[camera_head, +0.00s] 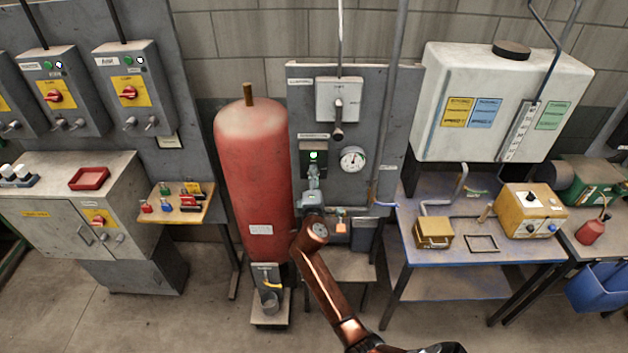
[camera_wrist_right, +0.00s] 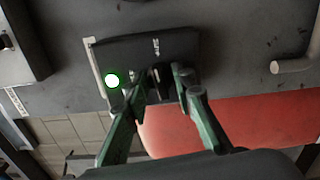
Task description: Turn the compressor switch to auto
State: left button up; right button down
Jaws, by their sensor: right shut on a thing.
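The compressor switch box (camera_head: 304,158) is a small dark box on the grey panel, with a lit green lamp (camera_head: 314,155) on its front. My right gripper (camera_head: 313,176) is at the lower part of this box. In the right wrist view the dark box (camera_wrist_right: 128,50) lies ahead, with the glowing lamp (camera_wrist_right: 112,80) beside the fingers. My right gripper (camera_wrist_right: 159,84) is shut there on the dark switch knob between its green fingers. The fingers largely hide the knob, and I cannot read its position. My left gripper is not in view.
A red tank (camera_head: 250,170) stands close left of my right arm. A round gauge (camera_head: 352,159) is just right of the switch box, and a grey lever box (camera_head: 338,99) is above. A blue-topped workbench (camera_head: 420,255) stands at right. Floor is open at front left.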

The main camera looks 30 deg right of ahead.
jog(key=shift+f+m+b, duration=0.15)
jog(key=shift+m+b, duration=0.2)
jog(key=shift+m, duration=0.55)
jog(key=c, duration=1.6)
grip_release()
jog(key=shift+s, duration=0.1)
jog(key=v, duration=1.2)
jog(key=shift+d, duration=0.1)
